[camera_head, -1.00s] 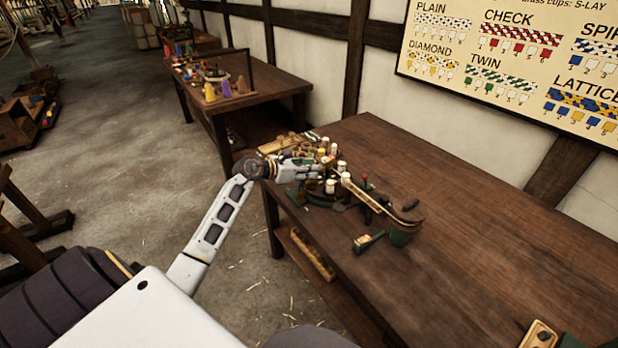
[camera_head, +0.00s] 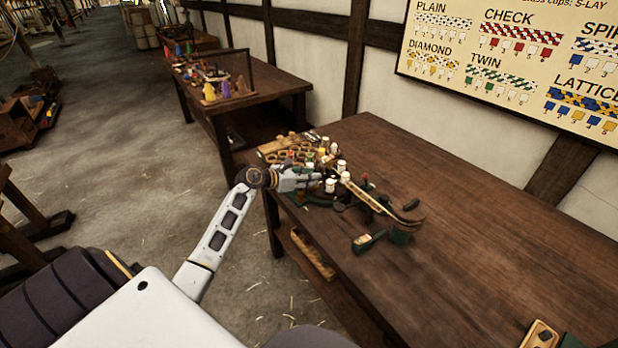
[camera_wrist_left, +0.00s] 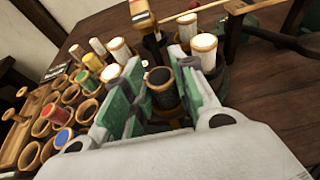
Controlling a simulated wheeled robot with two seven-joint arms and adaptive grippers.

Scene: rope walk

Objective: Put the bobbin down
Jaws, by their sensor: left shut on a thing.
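My left gripper (camera_head: 318,181) is over the near left corner of the table, among the bobbins of a green braiding stand. In the left wrist view the left gripper (camera_wrist_left: 163,95) is shut on a black bobbin (camera_wrist_left: 163,90) with tan ends, held upright between its green finger pads. White bobbins stand close by, one just right of the fingers (camera_wrist_left: 204,50) and others to the left (camera_wrist_left: 119,50). The bobbin's lower end is hidden, so I cannot tell whether it touches the stand. My right gripper is not in view.
A wooden rack (camera_wrist_left: 48,125) of round cups, some holding coloured bobbins, lies left of the gripper. A wooden arm (camera_head: 370,196) reaches right from the stand. The table (camera_head: 480,235) is largely clear to the right.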

